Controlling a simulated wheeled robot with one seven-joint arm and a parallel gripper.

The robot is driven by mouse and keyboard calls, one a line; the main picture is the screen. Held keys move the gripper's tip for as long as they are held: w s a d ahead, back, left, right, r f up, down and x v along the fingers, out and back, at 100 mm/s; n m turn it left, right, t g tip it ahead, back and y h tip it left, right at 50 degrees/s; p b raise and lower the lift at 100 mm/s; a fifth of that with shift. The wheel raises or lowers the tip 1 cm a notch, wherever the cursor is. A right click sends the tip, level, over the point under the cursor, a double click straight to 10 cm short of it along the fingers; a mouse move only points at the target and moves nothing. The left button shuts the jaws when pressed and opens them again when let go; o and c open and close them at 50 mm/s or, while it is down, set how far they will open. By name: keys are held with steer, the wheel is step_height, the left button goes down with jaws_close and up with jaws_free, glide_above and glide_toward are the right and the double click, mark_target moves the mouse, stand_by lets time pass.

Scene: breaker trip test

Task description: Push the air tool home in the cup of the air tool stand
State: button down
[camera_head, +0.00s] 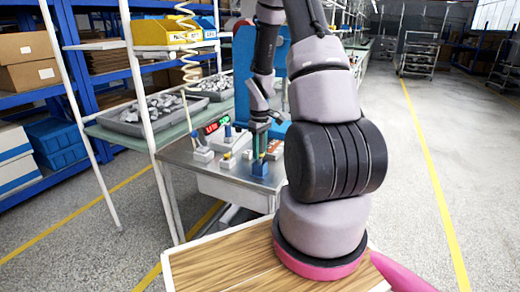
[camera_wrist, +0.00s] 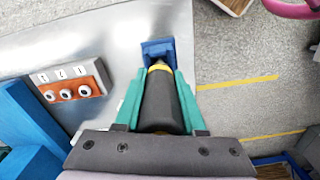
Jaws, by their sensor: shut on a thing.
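The air tool (camera_wrist: 160,100) is dark grey with a yellow ring near its lower end, seen in the wrist view. My gripper (camera_wrist: 158,88) has green fingers, one on each side of the tool, and is shut on it. The blue air tool stand (camera_wrist: 157,47) is right at the tool's nose. The nose meets the stand's cup in this view, but how deep it sits is hidden. In the head view, my gripper (camera_head: 259,148) is directly above the stand (camera_head: 260,168), near the bench's front right, and the tool looks about upright.
The metal bench (camera_head: 222,176) also holds a red and green display (camera_head: 216,124) and small grey blocks. In the wrist view an orange panel with white round knobs (camera_wrist: 68,92) lies left of the stand. A blue upright panel (camera_head: 243,62) stands behind.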

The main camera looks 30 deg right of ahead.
mark_target(261, 135)
steer(key=shift+f, duration=0.85)
steer(key=shift+c, duration=2.1)
jaws_free()
step_height(261, 135, up, 11)
steer(key=shift+f, duration=0.1)
